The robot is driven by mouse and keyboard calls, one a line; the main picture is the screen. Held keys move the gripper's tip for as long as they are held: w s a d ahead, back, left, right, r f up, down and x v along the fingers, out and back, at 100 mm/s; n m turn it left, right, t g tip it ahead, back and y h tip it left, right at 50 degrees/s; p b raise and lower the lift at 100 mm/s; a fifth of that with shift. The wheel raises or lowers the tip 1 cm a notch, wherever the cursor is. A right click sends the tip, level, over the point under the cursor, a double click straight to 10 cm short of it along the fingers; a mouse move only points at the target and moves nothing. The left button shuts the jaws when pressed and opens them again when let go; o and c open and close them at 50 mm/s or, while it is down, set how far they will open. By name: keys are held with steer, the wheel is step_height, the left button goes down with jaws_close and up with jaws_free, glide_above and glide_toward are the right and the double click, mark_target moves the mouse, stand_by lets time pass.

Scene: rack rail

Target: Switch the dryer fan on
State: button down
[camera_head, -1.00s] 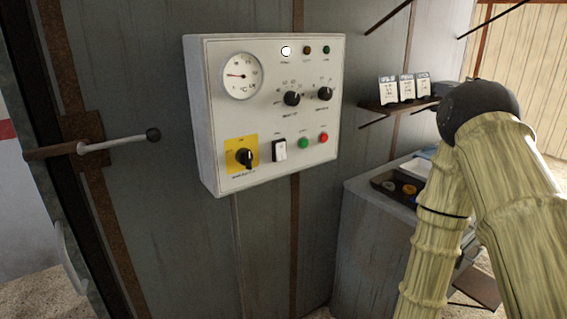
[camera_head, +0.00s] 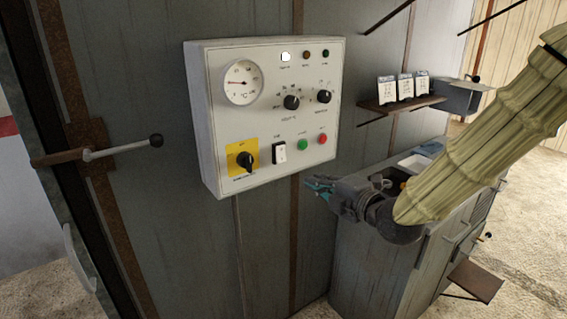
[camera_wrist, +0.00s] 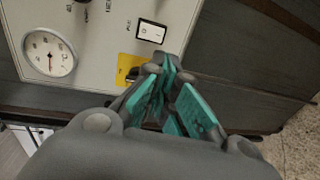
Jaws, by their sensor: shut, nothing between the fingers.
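A pale control box (camera_head: 214,120) is fixed to the grey wall. Low on its face is a white rocker switch in a black frame (camera_head: 280,153), beside a black rotary knob on a yellow plate (camera_head: 245,161). The rocker also shows in the wrist view (camera_wrist: 151,32); its small label is too blurred to read surely, so I cannot tell its on or off side. My gripper (camera_head: 316,187), with teal fingers, is shut and empty, below and right of the box and apart from it. In the wrist view its fingertips (camera_wrist: 170,64) overlap the yellow plate's edge.
Green (camera_head: 302,145) and red (camera_head: 322,139) buttons sit right of the rocker. A dial gauge (camera_head: 242,83) and a lit white lamp (camera_head: 285,57) are above. A lever (camera_head: 120,148) sticks out at left. A grey cabinet (camera_head: 365,265) stands below my arm.

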steer(key=shift+r, duration=0.2)
steer(key=p, duration=0.6)
glide_toward(278, 162)
steer(key=x, duration=0.6)
steer(key=shift+w+a+r, duration=0.1)
steer(key=shift+w+a, duration=0.1)
steer(key=shift+w, duration=0.1)
steer(key=shift+w+a, duration=0.1)
steer(key=shift+b, duration=0.4)
